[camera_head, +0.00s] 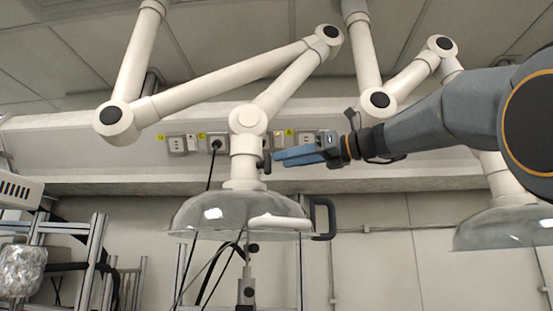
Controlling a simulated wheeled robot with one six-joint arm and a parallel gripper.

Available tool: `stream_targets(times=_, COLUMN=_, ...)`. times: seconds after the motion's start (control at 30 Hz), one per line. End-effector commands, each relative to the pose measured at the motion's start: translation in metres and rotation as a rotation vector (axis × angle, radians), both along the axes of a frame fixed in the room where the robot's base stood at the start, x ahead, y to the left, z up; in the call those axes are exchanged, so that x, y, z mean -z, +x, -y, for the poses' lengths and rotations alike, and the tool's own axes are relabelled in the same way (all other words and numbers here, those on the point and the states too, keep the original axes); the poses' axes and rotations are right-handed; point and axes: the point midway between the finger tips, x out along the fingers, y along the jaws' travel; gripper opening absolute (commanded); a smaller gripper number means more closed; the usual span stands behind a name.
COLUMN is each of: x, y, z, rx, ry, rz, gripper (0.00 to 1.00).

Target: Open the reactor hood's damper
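The reactor hood (190,215) is a clear dome hanging from a white jointed extraction arm in the middle of the view. A black handle (325,218) is on its right side. On the white neck above the dome, a small dark damper lever (267,163) sticks out on the right and hangs downward. My gripper (279,158), with blue fingers, comes in from the right, its tips just right of the lever in the picture. I cannot tell if they touch it. The fingers are seen side-on and overlap, so their opening is hidden.
A second clear hood (505,229) hangs at the right, below my arm. Wall sockets (177,144) line the pale panel behind. Metal frames (92,258) and a foil-wrapped thing (22,270) stand at lower left. A metal rod (246,289) stands under the dome.

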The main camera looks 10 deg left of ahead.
Motion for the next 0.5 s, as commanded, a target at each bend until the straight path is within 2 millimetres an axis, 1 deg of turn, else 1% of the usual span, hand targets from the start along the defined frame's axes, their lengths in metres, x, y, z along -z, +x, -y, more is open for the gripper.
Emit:
stream_targets(times=0.03, x=-0.002, y=0.002, z=-0.009, rx=-0.004, ry=-0.001, rz=-0.001, gripper=0.34)
stream_targets(times=0.2, x=-0.001, y=0.01, z=-0.029, rx=-0.003, ry=-0.001, rz=0.0, gripper=0.34)
stream_targets(times=0.33, x=-0.001, y=0.013, z=-0.037, rx=-0.003, ry=-0.001, rz=0.0, gripper=0.34)
stream_targets(times=0.5, x=0.0, y=0.014, z=-0.039, rx=-0.002, ry=-0.001, rz=0.001, gripper=0.34)
